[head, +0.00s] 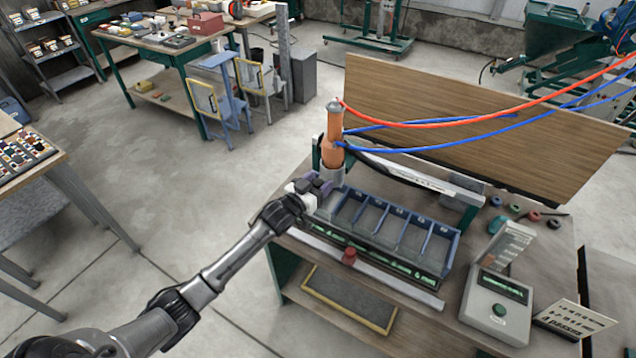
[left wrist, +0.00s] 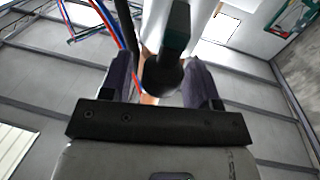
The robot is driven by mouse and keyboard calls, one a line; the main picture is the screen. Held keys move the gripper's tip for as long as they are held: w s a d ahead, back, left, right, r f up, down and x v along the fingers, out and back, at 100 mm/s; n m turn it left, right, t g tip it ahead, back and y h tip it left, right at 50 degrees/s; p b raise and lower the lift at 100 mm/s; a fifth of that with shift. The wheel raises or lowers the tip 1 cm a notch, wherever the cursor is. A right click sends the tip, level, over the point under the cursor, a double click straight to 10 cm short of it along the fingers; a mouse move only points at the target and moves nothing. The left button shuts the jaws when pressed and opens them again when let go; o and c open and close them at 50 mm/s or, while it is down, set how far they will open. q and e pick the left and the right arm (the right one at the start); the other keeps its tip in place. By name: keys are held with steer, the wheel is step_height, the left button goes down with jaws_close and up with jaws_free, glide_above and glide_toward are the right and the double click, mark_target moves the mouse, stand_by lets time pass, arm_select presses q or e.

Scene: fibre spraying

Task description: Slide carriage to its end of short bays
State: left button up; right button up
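The carriage (head: 334,139) is an upright orange cylinder with a grey lower end, fed by red and blue hoses. It stands at the left end of a row of blue open bays (head: 402,228). My left gripper (head: 318,186) is at its lower end, above the leftmost bays. In the left wrist view a dark round knob (left wrist: 163,78) lies between the two purple fingers of the gripper (left wrist: 163,90). Whether both fingers press on it I cannot tell. Orange shows behind the knob. My right gripper is not in view.
A metal rail with a red knob (head: 349,256) runs along the bench front. A control box (head: 497,303) with a green button stands at right. A wooden panel (head: 480,125) rises behind. Hoses sweep right over the bench. A yellow-edged mat (head: 348,298) lies on the lower shelf.

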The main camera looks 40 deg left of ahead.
arm_select(q)
steer(key=shift+o, duration=0.2)
steer(key=shift+s, duration=0.5)
steer(key=s+d, duration=0.1)
steer(key=s, duration=1.1)
steer(key=shift+s, duration=0.4)
